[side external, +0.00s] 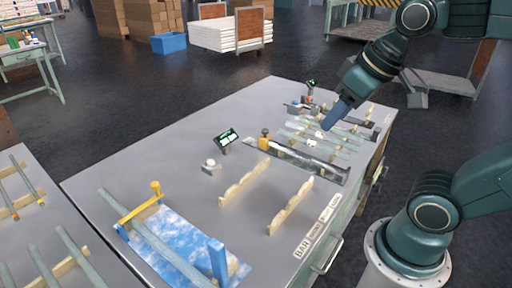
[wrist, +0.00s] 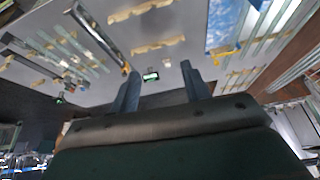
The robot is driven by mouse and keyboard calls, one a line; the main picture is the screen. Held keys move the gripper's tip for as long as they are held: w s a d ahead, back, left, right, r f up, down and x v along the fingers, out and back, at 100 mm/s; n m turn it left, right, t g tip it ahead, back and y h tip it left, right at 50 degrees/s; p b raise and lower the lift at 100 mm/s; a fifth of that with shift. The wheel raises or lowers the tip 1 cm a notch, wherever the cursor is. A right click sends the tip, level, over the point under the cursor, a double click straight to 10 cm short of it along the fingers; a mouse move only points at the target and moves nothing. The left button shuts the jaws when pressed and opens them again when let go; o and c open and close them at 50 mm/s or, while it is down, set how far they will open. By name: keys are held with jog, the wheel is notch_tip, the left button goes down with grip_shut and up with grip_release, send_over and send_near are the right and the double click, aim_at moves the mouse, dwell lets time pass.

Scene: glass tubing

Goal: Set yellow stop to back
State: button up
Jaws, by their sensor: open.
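In the side external view a small yellow-orange block (side external: 264,139) stands at the left end of a dark rail (side external: 296,160). A yellow bar (side external: 139,208) with an upright end is on a blue-posted frame over a sky-patterned panel at the table's near left. This bar also shows in the wrist view (wrist: 224,52). I cannot tell from the pictures which yellow part is the stop. My gripper (side external: 332,119) is over the far right of the table, above the glass tubes (side external: 312,138). In the wrist view its two fingers (wrist: 160,70) are apart with nothing between them.
Two pale scalloped wooden supports (side external: 290,205) stand empty mid-table. A small display (side external: 227,139) stands behind them, and another display (side external: 311,84) is at the far end. More tubes on racks (side external: 62,262) lie on a left table. The grey tabletop's left-middle is clear.

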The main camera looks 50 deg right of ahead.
jog(key=w+d+r+m+g, duration=0.1)
jog(key=w+d+r+m, duration=0.2)
jog(key=w, duration=0.8)
jog(key=m+g, duration=0.4)
jog(key=m, duration=0.1)
send_over(265, 130)
notch_tip(265, 130, down, 16)
jog(key=shift+d+r, duration=0.15)
jog(key=shift+r, duration=0.05)
notch_tip(265, 130, down, 14)
jog(key=shift+r, duration=0.1)
jog(key=shift+c, duration=0.2)
grip_shut()
